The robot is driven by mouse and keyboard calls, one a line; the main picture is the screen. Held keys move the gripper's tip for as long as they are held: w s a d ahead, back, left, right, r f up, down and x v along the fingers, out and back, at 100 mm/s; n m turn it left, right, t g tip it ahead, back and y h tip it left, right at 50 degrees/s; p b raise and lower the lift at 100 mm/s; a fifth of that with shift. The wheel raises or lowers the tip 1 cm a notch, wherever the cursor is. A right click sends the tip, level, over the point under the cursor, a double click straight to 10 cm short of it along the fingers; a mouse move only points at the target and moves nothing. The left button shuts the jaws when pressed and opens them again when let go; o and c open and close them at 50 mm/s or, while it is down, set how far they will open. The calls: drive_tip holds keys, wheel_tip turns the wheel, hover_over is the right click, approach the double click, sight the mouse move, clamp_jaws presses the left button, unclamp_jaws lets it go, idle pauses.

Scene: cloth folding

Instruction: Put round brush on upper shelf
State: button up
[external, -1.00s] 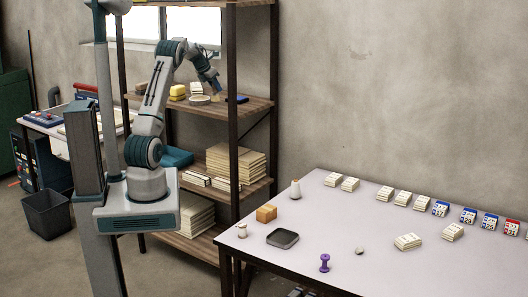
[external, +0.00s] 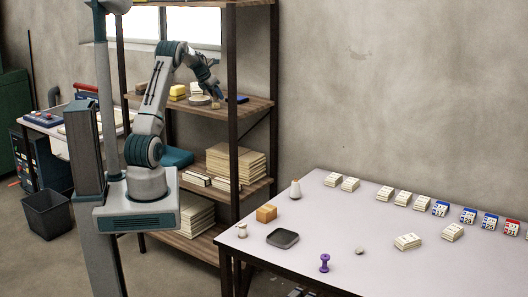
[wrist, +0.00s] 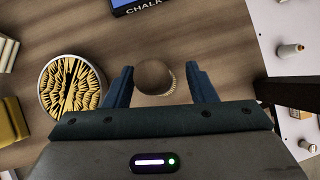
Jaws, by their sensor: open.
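The round brush (wrist: 155,77) shows in the wrist view as a round wooden top with a fringe of bristles at its right edge. It stands on the wooden shelf board (wrist: 120,30), between my gripper's two fingers. My gripper (wrist: 160,82) is open, with a gap on each side of the brush. In the external view my gripper (external: 214,93) is just above the small tan brush (external: 216,104), near the front of the shelf board (external: 258,104).
A round tin (wrist: 72,88) with yellowish contents lies left of my gripper. A blue chalk box (wrist: 140,5) lies beyond it. Yellow blocks (wrist: 14,120) are at far left. A dark rack post (wrist: 290,92) stands to the right. Another board (external: 250,3) is above.

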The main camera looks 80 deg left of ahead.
drive_tip(key=b+v, duration=0.1)
drive_tip(key=v, duration=1.1)
drive_tip(key=shift+b, duration=0.3)
drive_tip(key=shift+r, duration=0.1)
